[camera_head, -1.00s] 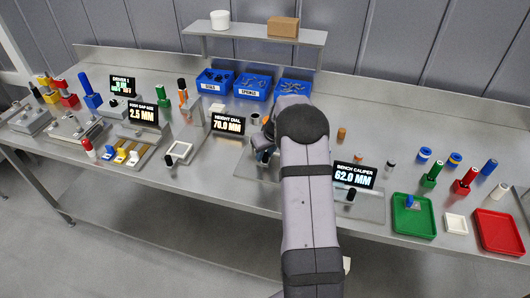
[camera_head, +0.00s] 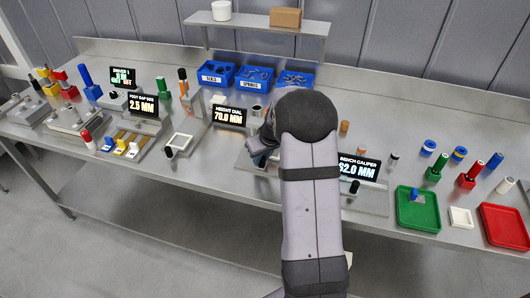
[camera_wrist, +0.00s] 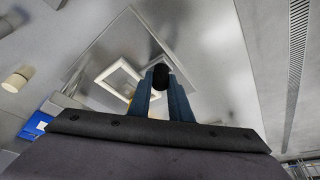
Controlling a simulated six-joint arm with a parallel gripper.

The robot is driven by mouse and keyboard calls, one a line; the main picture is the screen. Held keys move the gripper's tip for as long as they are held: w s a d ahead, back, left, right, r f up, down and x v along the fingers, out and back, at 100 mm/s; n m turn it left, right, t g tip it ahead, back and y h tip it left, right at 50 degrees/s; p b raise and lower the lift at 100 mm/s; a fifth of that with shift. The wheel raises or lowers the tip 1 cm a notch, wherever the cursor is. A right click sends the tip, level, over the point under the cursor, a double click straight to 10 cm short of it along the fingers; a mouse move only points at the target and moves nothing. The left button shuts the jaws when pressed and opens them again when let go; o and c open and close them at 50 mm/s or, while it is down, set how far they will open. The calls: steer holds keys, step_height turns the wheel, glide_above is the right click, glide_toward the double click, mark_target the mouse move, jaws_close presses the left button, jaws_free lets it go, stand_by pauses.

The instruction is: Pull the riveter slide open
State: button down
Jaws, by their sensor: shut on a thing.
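In the wrist view my gripper (camera_wrist: 160,98) has its two blue fingers close together on a black cylindrical handle (camera_wrist: 161,76). I take this to be the handle of the riveter slide. The handle sits between the fingertips. In the head view my gripper (camera_head: 259,156) is partly behind my arm, in front of the height dial sign. The handle and most of the riveter are hidden there, so I cannot tell how far the slide is out. A metal plate (camera_head: 262,171) shows beside the arm.
A white square frame (camera_head: 180,144) with a black knob (camera_head: 168,152) stands left of my gripper. The height dial sign (camera_head: 229,116) is close behind. The bench caliper sign (camera_head: 358,168) is to the right. Blue bins (camera_head: 254,78) stand at the back.

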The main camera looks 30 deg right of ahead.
steer(key=shift+s+a+b, duration=0.4)
steer(key=shift+s+a, duration=0.85)
steer(key=c, duration=1.9)
jaws_free()
steer(key=shift+r, duration=0.1)
steer(key=b+v, duration=0.2)
steer(key=v, duration=0.5)
steer(key=shift+s, duration=0.1)
